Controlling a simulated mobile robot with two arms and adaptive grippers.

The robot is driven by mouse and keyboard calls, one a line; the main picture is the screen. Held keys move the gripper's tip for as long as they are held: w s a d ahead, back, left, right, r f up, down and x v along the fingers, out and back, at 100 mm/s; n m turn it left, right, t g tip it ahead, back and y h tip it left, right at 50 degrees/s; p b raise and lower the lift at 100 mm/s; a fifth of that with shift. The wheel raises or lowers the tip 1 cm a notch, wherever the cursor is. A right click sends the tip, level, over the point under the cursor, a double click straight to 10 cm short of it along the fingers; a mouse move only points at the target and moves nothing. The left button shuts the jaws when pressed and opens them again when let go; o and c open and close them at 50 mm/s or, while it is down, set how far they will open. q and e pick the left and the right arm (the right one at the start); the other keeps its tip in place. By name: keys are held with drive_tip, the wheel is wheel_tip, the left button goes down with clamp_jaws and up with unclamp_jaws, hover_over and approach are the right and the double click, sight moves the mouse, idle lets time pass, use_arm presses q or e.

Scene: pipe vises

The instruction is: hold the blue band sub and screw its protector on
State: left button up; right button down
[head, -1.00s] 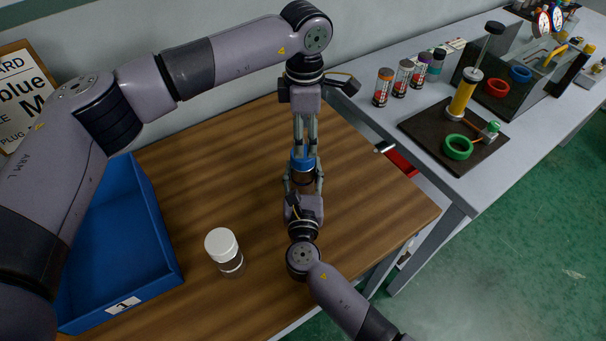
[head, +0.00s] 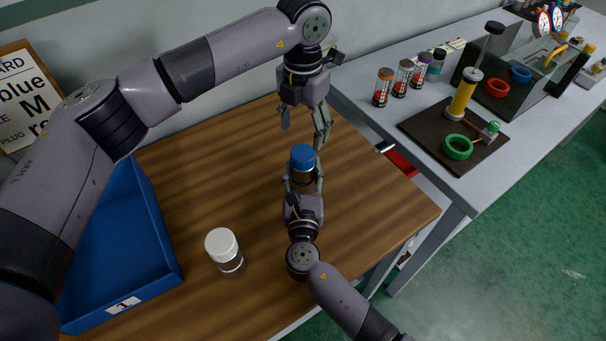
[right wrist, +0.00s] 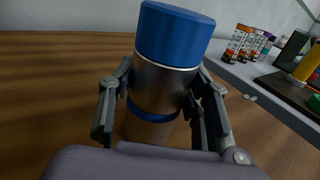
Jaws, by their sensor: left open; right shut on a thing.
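The blue band sub (right wrist: 160,88) is a dark metal cylinder with a blue band low on its body. It stands about upright in my right gripper (head: 303,180), whose fingers close around it from both sides. The blue protector (head: 303,157) sits on top of the sub; it also shows in the right wrist view (right wrist: 175,35), with a thin pale line under its lower edge. How tightly it is threaded cannot be told. My left gripper (head: 302,137) is open and empty, behind and above the protector, fingers spread and apart from it.
A blue bin (head: 165,255) is at the table's left. The grey bench (head: 455,185) at right holds several bottles and a dark board (head: 415,122) with a green ring.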

sight(303, 152)
use_arm(q)
drive_tip(key=shift+f, duration=4)
drive_tip(key=shift+c, duration=0.3)
drive_tip(key=c, duration=1.1)
drive_tip(key=shift+c, duration=0.2)
drive_tip(key=o, duration=1.4)
drive_tip(key=shift+c, duration=0.2)
